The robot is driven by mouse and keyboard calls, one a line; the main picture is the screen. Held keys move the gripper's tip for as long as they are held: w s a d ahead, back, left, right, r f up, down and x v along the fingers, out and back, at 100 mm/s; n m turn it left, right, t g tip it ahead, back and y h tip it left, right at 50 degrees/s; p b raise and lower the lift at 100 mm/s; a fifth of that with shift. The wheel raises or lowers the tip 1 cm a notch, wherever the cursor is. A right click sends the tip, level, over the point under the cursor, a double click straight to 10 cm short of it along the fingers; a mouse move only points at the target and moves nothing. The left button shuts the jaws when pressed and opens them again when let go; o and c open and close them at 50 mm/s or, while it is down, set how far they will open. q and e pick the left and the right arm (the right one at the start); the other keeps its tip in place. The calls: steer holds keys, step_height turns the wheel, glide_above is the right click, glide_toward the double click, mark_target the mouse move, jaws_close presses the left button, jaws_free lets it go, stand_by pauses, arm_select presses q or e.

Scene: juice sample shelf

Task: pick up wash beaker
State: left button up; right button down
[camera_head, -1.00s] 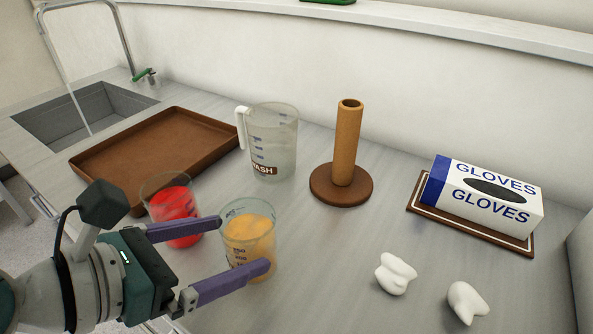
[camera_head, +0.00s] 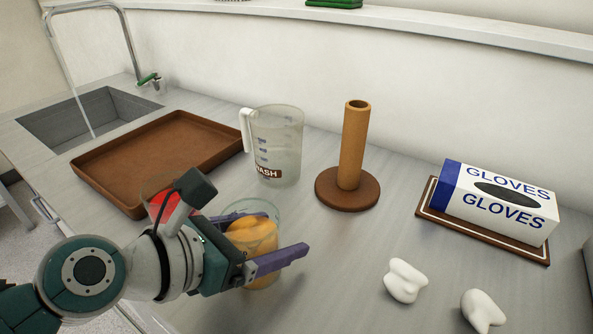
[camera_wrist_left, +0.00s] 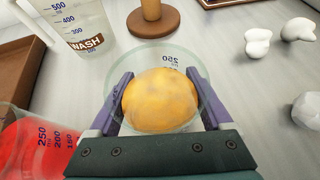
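The wash beaker (camera_head: 279,150) is a clear jug with a white handle, a brown WASH label and blue marks. It stands upright behind the orange-filled beaker; the left wrist view shows part of it at the upper left (camera_wrist_left: 82,22). My left gripper (camera_head: 262,236) is open, its purple fingers on either side of the clear beaker with orange contents (camera_head: 250,234). That beaker fills the gap between the fingers in the left wrist view (camera_wrist_left: 160,98); whether they touch it I cannot tell. My left gripper is apart from the wash beaker. My right gripper is out of view.
A beaker of red liquid (camera_head: 160,205) stands left of the orange one, partly hidden by my arm. A brown tray (camera_head: 120,206) and a sink (camera_head: 75,128) lie left. A brown post on a round base (camera_head: 347,190), a glove box (camera_head: 500,195) and crumpled white pieces (camera_head: 405,281) are right.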

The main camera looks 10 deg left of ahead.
arm_select(q)
steer(key=c, duration=0.9)
steer(key=shift+r, duration=0.1)
